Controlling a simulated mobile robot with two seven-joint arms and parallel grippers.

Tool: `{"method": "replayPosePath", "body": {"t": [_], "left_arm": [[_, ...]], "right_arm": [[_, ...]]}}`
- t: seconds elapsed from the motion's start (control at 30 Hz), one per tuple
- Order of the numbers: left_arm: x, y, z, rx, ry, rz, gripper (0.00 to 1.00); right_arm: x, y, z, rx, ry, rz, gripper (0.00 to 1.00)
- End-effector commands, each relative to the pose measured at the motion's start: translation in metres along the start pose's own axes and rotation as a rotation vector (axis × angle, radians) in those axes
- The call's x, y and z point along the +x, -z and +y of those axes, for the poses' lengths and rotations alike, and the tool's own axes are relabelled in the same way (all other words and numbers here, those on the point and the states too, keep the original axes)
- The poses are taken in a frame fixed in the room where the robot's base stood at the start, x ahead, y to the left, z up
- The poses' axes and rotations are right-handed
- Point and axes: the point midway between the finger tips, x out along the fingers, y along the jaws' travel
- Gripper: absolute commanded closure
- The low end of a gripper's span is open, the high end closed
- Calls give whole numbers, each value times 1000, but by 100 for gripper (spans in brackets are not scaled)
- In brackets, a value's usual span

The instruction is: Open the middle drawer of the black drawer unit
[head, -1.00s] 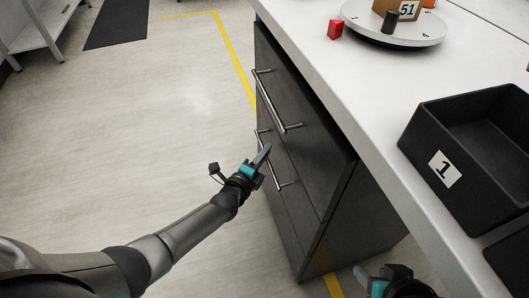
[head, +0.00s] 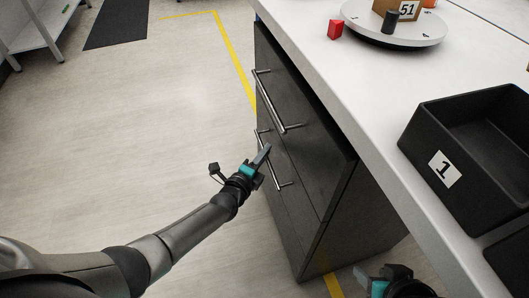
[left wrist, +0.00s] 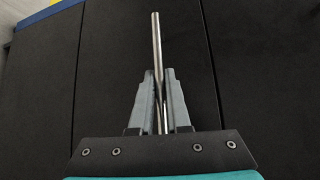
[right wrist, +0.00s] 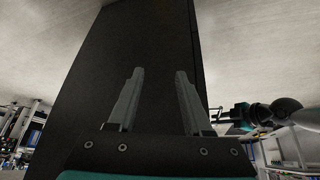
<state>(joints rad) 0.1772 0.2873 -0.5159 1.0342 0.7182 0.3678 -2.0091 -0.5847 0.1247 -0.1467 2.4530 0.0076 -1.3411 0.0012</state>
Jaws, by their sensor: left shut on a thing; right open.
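The black drawer unit (head: 335,215) stands under the white counter, and its fronts look flush. Two silver bar handles show on it in the head view: an upper one (head: 275,98) and a lower one (head: 280,181). My left gripper (head: 265,153) is at the lower handle. In the left wrist view its fingers (left wrist: 159,85) are shut on the bar handle (left wrist: 155,38), which is on the middle of three visible panels. My right gripper (head: 375,274) is open and empty near the unit's lower right; the right wrist view shows its fingers (right wrist: 160,75) apart before a dark panel.
On the counter (head: 370,95) stand a black bin marked 1 (head: 445,168), a red block (head: 335,29) and a round white turntable (head: 425,34) carrying a box and a dark cylinder. The floor left of the unit is clear, with a yellow line (head: 235,58).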

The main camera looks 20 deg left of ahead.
Motion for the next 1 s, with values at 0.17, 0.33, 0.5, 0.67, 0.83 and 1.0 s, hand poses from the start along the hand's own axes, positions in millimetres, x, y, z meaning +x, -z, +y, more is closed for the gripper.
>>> {"method": "replayPosePath", "body": {"t": [0.17, 0.33, 0.5, 0.67, 0.83, 1.0], "left_arm": [[0, 0, 0, 0, 0, 0, 100], [-4, -4, 1, 1, -2, 0, 100], [-18, -17, 5, 3, -4, -1, 100], [-39, -38, 10, 4, -5, 0, 100], [-74, -73, 20, 7, -8, 0, 100], [-114, -112, 33, 5, -8, 1, 100]], "right_arm": [[0, 0, 0, 0, 0, 0, 50], [-2, -3, 1, 1, -3, -18, 50], [-14, -8, 10, 14, -26, -89, 50], [2, -16, 10, 12, -24, -117, 50], [19, -25, 9, 11, -21, -146, 50], [30, -31, 8, 10, -19, -159, 50]]}}
